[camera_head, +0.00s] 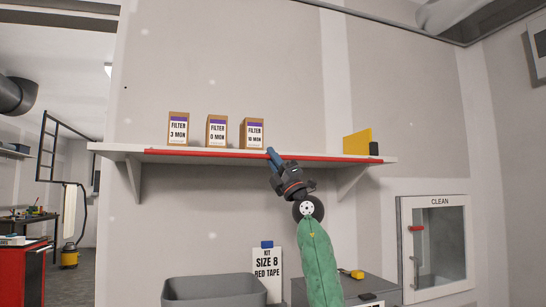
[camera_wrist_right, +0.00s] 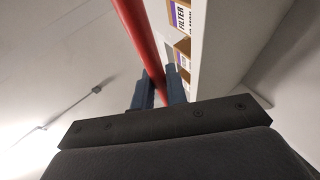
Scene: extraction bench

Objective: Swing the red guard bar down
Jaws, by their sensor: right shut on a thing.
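The red guard bar (camera_head: 215,154) runs along the front edge of the white shelf (camera_head: 125,148), level with its front face and below the boxes. My right gripper (camera_head: 274,158) reaches up from below and is shut on the bar, near its middle. In the right wrist view the red bar (camera_wrist_right: 140,38) passes between the two blue fingers of my right gripper (camera_wrist_right: 159,84). Part of the bar is hidden behind the fingers. My left gripper is not in view.
Three filter boxes (camera_head: 216,131) stand on the shelf, left of and beside my gripper. A yellow panel (camera_head: 357,143) stands at the shelf's right end. Below are a grey bin (camera_head: 215,287), a size 8 sign (camera_head: 267,272) and a glass-fronted clean cabinet (camera_head: 406,250).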

